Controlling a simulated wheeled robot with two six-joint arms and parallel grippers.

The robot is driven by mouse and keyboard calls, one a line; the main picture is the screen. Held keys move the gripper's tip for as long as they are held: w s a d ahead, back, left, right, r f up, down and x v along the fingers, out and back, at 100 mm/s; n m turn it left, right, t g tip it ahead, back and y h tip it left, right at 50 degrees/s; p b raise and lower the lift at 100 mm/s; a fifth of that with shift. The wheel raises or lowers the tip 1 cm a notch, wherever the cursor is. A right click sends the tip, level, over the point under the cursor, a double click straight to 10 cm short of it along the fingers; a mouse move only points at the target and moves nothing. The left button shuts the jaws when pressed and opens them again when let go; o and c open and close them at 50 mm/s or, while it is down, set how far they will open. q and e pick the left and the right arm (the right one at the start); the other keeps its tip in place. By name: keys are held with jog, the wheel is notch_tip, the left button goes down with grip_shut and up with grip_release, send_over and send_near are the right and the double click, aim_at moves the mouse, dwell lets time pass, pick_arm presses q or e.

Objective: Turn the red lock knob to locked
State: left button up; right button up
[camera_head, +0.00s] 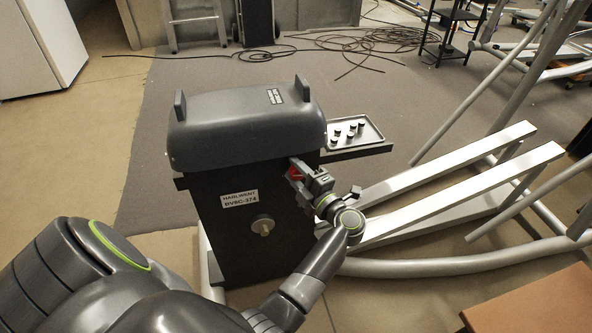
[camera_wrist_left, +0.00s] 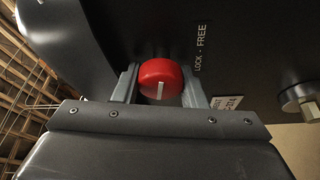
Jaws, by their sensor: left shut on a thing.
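The red lock knob (camera_head: 295,173) sits on the dark side panel of the machine housing (camera_head: 222,215), near its upper right edge. In the left wrist view the knob (camera_wrist_left: 160,80) shows a white line on its face, pointing roughly up and down in the picture. The words "LOCK - FREE" (camera_wrist_left: 201,47) are printed beside it. My left gripper (camera_head: 298,172) is shut on the knob, one finger on either side of it. Which word the white line marks, I cannot tell. My right gripper is not in view.
A grey cover (camera_head: 240,125) tops the housing. A metal knob (camera_head: 263,225) and a label (camera_head: 240,198) are lower on the panel. A tray with small dark parts (camera_head: 372,143) stands behind. White rails (camera_head: 440,185) and tubes lie to the right; cables cross the floor.

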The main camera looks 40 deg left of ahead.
pick_arm(q)
jog(key=shift+n+h, duration=0.3)
jog(key=shift+n, duration=0.6)
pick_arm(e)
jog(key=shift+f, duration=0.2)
pick_arm(q)
jog(key=shift+f+n, duration=0.1)
jog(key=shift+n, duration=0.3)
jog(key=o, duration=1)
jog(key=shift+d, duration=0.1)
